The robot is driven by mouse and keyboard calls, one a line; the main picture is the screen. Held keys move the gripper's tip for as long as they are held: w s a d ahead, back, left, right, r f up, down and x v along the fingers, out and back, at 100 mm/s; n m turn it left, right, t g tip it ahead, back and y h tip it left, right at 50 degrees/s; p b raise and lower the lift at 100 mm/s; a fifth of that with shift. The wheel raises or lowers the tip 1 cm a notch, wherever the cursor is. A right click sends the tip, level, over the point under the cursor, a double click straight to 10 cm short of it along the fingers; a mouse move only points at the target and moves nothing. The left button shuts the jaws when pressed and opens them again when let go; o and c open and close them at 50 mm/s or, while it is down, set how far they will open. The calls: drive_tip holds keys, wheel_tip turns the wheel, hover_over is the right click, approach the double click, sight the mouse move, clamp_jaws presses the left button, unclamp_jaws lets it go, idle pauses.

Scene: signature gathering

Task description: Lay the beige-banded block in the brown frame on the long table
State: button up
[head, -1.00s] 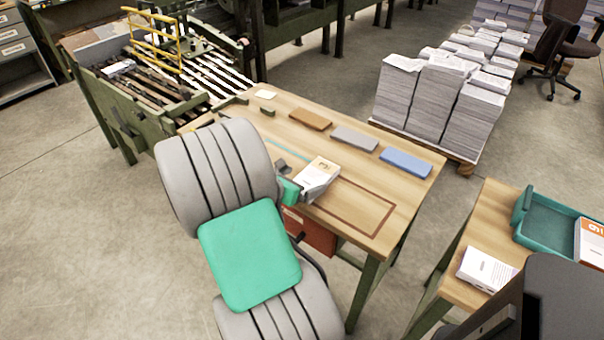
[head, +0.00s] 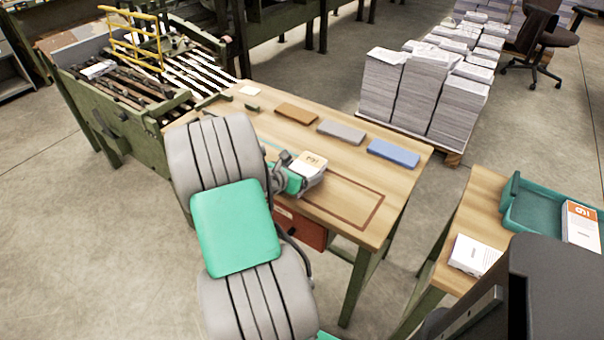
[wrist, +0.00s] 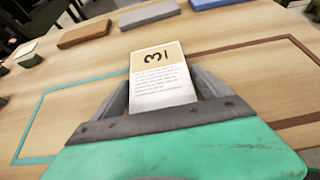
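The beige-banded block (head: 308,165) is white with a beige band and a dark "3" in the wrist view (wrist: 163,82). My gripper (head: 296,180) has its fingers (wrist: 163,98) along both sides of the block and holds it over the long table (head: 270,128). The brown frame (head: 372,213) is a thin rectangular outline on the tabletop; it also shows in the wrist view (wrist: 240,46). The block and gripper cover the frame's left end. Most of the frame's inside is bare. I cannot tell how high the block is above the wood.
Brown (head: 296,113), grey (head: 341,131) and blue (head: 393,153) slabs lie along the table's far edge. A teal outline (wrist: 38,122) lies left of the block. A side table at right bears a teal tray (head: 520,210) with an orange-banded block (head: 581,224) and another white block (head: 474,255).

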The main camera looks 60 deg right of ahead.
drive_tip(key=c, duration=1.2)
drive_tip(key=shift+r, duration=0.15)
drive_tip(key=shift+c, duration=1.4)
